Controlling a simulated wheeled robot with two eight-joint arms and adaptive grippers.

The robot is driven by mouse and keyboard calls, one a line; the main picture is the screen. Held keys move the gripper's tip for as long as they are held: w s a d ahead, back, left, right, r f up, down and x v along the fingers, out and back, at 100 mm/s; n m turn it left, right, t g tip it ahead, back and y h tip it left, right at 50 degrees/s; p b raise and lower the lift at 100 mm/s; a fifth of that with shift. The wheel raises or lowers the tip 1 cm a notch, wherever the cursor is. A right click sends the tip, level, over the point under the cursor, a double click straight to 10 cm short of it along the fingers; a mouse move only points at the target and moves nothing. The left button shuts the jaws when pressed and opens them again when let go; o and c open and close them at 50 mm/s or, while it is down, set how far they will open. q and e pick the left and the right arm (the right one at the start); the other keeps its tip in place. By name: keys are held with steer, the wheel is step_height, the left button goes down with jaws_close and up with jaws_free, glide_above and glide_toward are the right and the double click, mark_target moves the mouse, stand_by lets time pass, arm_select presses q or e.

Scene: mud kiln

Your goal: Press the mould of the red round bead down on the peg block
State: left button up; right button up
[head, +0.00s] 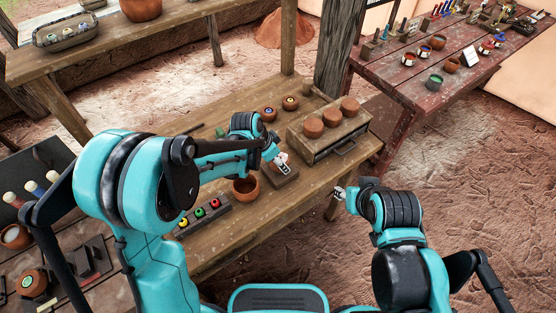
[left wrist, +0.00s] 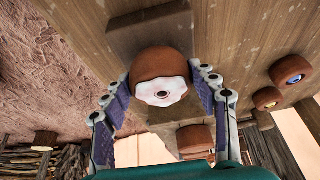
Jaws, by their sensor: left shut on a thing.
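My left gripper (head: 281,163) is over the small wooden block (head: 280,178), which appears to be the peg block. In the left wrist view my left gripper (left wrist: 160,82) is shut on a brown clay mould (left wrist: 160,62), with a finger on each side. The mould's pale face has a dark hole in its middle. In the head view the gripper hides most of the mould. I cannot tell whether the mould touches the block, and no peg shows. My right gripper (head: 340,193) is off the table's right edge, too small to tell if open.
A bead rack (head: 203,216) with yellow, green and red pieces lies at the front left. A clay bowl (head: 245,188) stands left of the block. A wooden box (head: 328,140) with three clay domes stands behind it. Two eyed clay pieces (head: 290,102) sit farther back.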

arm_select(q)
steer(key=shift+s+f, duration=0.1)
steer(key=o, duration=1.6)
steer(key=v, duration=1.2)
steer(key=s+a+n+t+y, duration=0.1)
steer(key=s+a+n, duration=0.2)
steer(key=s+a, duration=0.1)
steer(key=s+a+r+n+t+y, duration=0.1)
steer(key=s+a+n+t, duration=0.1)
steer(key=s+a+n, duration=0.2)
steer(key=s+a+r+n+t+y, duration=0.1)
steer(key=s+a+n, duration=0.3)
steer(key=s, duration=0.3)
steer(key=shift+s+a+r+y, duration=0.1)
steer(key=shift+s+a+y, duration=0.1)
steer(key=shift+a, duration=0.2)
steer(key=shift+s+a+r+y, duration=0.1)
steer(key=shift+s+a+y, duration=0.1)
steer(key=shift+a, duration=0.15)
